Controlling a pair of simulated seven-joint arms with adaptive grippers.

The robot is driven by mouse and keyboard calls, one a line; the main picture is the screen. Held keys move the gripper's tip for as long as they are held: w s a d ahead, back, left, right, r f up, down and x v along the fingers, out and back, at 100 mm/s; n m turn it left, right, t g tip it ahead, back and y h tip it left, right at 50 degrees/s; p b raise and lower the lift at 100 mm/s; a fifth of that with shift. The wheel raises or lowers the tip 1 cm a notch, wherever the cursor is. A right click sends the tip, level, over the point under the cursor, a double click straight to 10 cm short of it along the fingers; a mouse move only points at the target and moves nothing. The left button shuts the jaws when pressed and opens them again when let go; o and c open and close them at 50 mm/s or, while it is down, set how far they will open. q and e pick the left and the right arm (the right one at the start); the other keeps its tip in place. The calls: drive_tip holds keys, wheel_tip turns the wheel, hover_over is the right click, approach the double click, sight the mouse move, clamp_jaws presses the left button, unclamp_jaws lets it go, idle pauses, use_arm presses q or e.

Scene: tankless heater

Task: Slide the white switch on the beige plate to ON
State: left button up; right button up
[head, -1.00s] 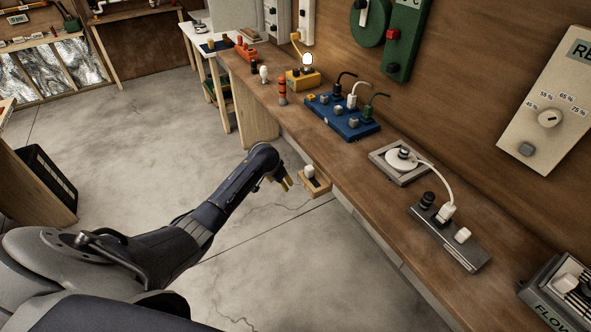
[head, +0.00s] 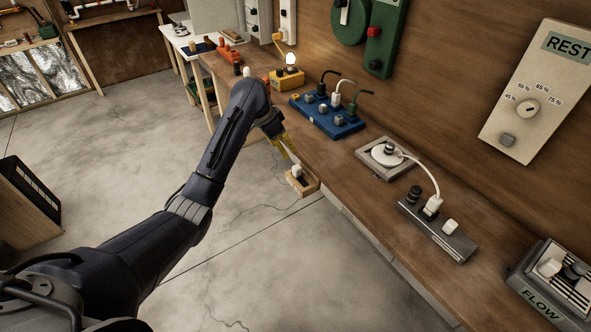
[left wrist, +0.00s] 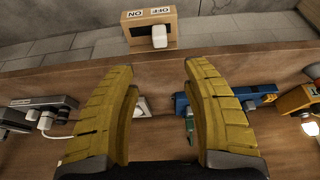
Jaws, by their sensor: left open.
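The beige plate (head: 304,187) juts from the front edge of the workbench in the head view, with the white switch (head: 297,171) standing on it. In the left wrist view the plate (left wrist: 132,31) is at the top, its ON and OFF labels upside down. The white switch (left wrist: 159,36) there sits at the OFF side. My left gripper (head: 287,152) is just above and behind the plate, apart from the switch. Its yellow fingers (left wrist: 157,68) are spread and empty in the left wrist view. My right gripper is in no view.
The wooden workbench (head: 345,190) runs along the wall. On it are a blue block with plugs (head: 325,117), a grey square unit with a white disc (head: 385,157), and a grey power strip (head: 437,230). The floor (head: 260,265) before it is clear.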

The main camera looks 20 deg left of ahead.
sight(296, 168)
use_arm(q)
drive_tip(key=x, duration=1.5)
drive_tip(key=shift+s+f, duration=0.1)
drive_tip(key=shift+f, duration=0.05)
clamp_jaws()
